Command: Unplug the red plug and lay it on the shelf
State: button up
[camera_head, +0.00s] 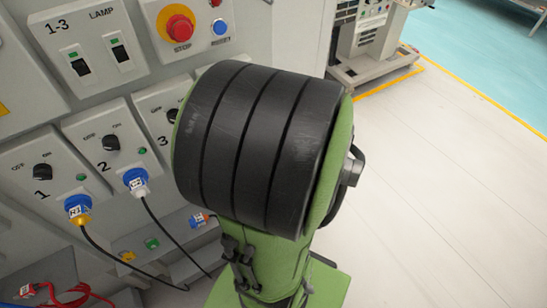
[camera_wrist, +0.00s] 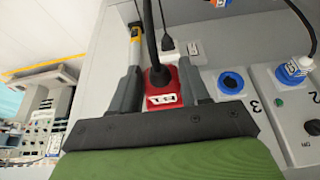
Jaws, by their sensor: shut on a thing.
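The red plug (camera_wrist: 164,79), with a white label, is between the fingers of my gripper (camera_wrist: 161,88) in the wrist view. The gripper is shut on it. Its black cable runs toward the top of the picture. I cannot tell whether the plug sits in a socket, since the fingers and plug hide what lies behind. A blue socket (camera_wrist: 231,82) beside the number 3 looks empty, just right of the gripper. In the head view my arm hides the gripper and the red plug. The shelf (camera_head: 178,247) under the panel shows, partly hidden by my arm.
Plugs sit in station 1 (camera_head: 77,208) and station 2 (camera_head: 136,181); their black cables hang past the shelf. Red leads (camera_head: 70,296) lie lower left. Floor at right is clear.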

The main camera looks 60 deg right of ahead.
jog(key=c, duration=0.3)
jog(key=shift+s+a+b, duration=0.4)
jog(key=shift+s+b, duration=0.15)
jog(key=shift+s, duration=0.1)
jog(key=shift+s+a+b, duration=0.4)
jog(key=shift+s+b, duration=0.15)
jog(key=shift+s, duration=0.1)
jog(key=shift+s+a+b, duration=0.4)
jog(key=shift+s+a, duration=0.1)
jog(key=shift+s, duration=0.35)
jog(key=shift+s+a+b, duration=0.45)
jog(key=shift+s+a, duration=0.05)
jog(key=shift+s, duration=0.35)
jog(key=shift+s+a+b, duration=0.4)
jog(key=shift+s+a, duration=0.1)
jog(key=shift+s, duration=0.35)
